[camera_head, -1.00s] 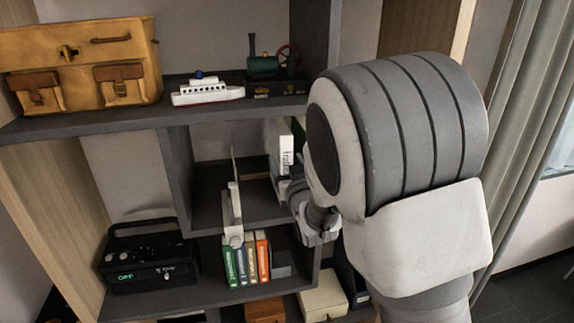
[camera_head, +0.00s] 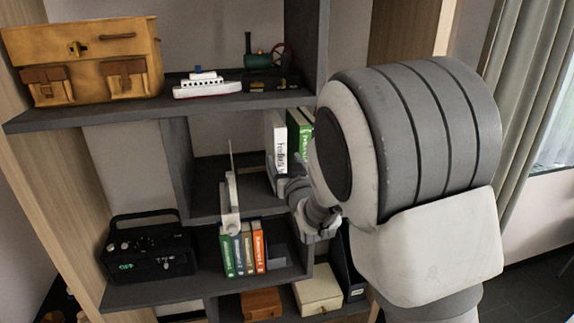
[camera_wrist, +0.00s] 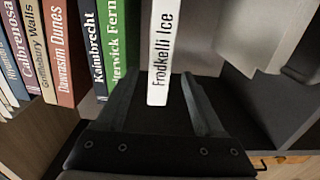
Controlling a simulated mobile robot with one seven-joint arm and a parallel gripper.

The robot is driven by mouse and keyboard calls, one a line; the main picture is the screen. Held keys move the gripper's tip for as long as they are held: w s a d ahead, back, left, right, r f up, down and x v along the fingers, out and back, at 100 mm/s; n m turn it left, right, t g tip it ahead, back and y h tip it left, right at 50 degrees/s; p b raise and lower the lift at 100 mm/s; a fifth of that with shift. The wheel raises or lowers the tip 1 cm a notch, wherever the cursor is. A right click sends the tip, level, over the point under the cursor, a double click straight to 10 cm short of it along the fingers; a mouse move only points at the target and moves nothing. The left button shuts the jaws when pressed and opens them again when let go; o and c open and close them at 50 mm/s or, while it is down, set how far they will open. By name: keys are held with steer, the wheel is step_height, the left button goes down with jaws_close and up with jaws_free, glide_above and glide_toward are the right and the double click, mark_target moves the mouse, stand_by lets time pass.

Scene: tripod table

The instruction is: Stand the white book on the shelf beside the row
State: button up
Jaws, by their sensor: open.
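The white book (camera_head: 277,140) stands upright on the middle shelf (camera_head: 205,200) in the head view, beside green books (camera_head: 300,135). In the wrist view the white book (camera_wrist: 160,50) shows the spine text "Frodkelli Ice". It is at one end of the row (camera_wrist: 65,50), with a narrow gap to the nearest green spine (camera_wrist: 122,45). My gripper (camera_wrist: 159,78) is open, with one finger on each side of the white book and space visible beside it. My arm hides the rest of the row in the head view.
Several thin books (camera_head: 245,250) stand on the lower shelf, near a black radio (camera_head: 148,255). A pale thin upright thing (camera_head: 231,200) rises near them; I cannot tell what it is. A yellow bag (camera_head: 85,60) and toy ship (camera_head: 207,84) are above.

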steer(key=s+d+r+m+g+h, duration=0.3)
steer(key=s+d+g, duration=0.2)
steer(key=s+d, duration=0.55)
steer(key=s+d+f+g+h, duration=0.1)
steer(key=s+d+g, duration=0.2)
steer(key=s, duration=0.9)
steer(key=s+d+f+g+h, duration=0.1)
steer(key=s+d+f+g, duration=0.1)
steer(key=s, duration=1.1)
steer(key=shift+s+d+g, duration=0.3)
steer(key=shift+d+g, duration=0.45)
steer(key=shift+g, duration=0.15)
step_height(320, 180, up, 3)
steer(key=p, duration=0.3)
